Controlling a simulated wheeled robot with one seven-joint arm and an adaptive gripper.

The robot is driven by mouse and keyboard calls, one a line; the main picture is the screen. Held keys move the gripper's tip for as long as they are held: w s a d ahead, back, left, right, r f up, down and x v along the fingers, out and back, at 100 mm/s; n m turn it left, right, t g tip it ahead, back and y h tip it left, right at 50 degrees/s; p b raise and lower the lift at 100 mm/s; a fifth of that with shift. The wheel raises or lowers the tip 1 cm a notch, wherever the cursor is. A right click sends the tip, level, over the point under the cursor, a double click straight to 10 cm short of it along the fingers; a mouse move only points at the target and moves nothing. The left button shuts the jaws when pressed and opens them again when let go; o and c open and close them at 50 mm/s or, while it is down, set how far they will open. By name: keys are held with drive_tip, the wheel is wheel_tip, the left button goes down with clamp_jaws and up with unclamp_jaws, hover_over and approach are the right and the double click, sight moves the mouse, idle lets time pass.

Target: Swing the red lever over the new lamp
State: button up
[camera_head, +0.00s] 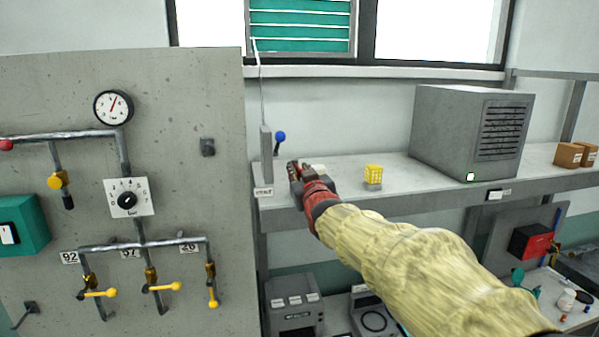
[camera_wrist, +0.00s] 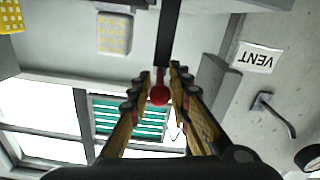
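A red ball knob (camera_wrist: 160,95) on a thin red stem shows in the wrist view. It lies between the two fingers of my gripper (camera_wrist: 160,88) and fills the narrow gap between them. In the head view my gripper (camera_head: 296,172) is at the shelf's left end and hides the red lever. A yellow gridded block (camera_head: 373,173) on a grey base stands on the shelf to its right. A pale block with yellow dots (camera_wrist: 115,33) shows in the wrist view; its top (camera_head: 318,168) peeks out behind my gripper. I cannot tell which lamp is new.
A blue-knobbed lever (camera_head: 280,137) stands by a grey upright (camera_head: 266,155) just left of my gripper. The valve panel (camera_head: 190,210) stands at left.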

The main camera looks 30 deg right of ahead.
clamp_jaws()
